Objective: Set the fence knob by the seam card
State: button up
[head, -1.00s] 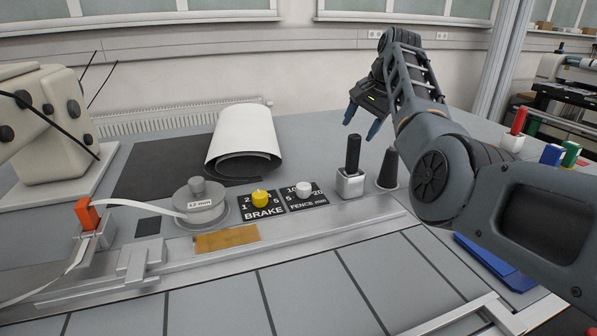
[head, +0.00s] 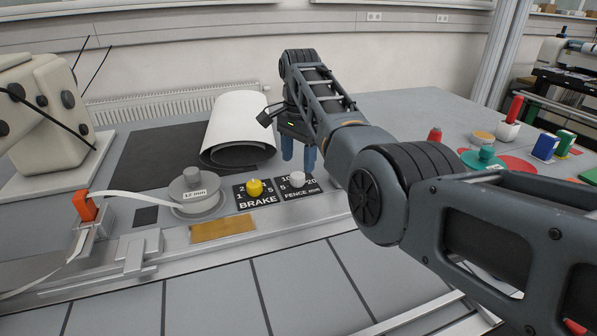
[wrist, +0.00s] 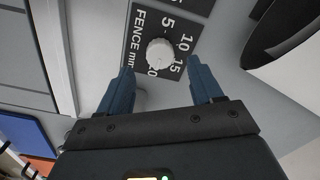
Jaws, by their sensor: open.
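The white fence knob (head: 297,180) sits on a black dial plate marked 5, 10, 20 and FENCE mm. In the wrist view the knob (wrist: 160,54) shows between my fingers, with the marks 5, 10, 15 and 20 around it. I cannot make out where it points. My gripper (head: 298,164) is open and points down, just above and behind the knob, apart from it. A label (head: 195,193) reading 12 mm is on the grey round weight of the tape guide. I cannot tell a separate seam card.
The yellow brake knob (head: 255,187) is close left of the fence dial. A brass plate (head: 222,229) lies on the rail in front. Coloured pots and discs are at the right. My arm hides the bench right of the dial.

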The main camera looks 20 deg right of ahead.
aim_at(298, 175)
jog(key=shift+f, duration=2.5)
jog(key=c, duration=1.1)
jog(key=shift+o, duration=0.2)
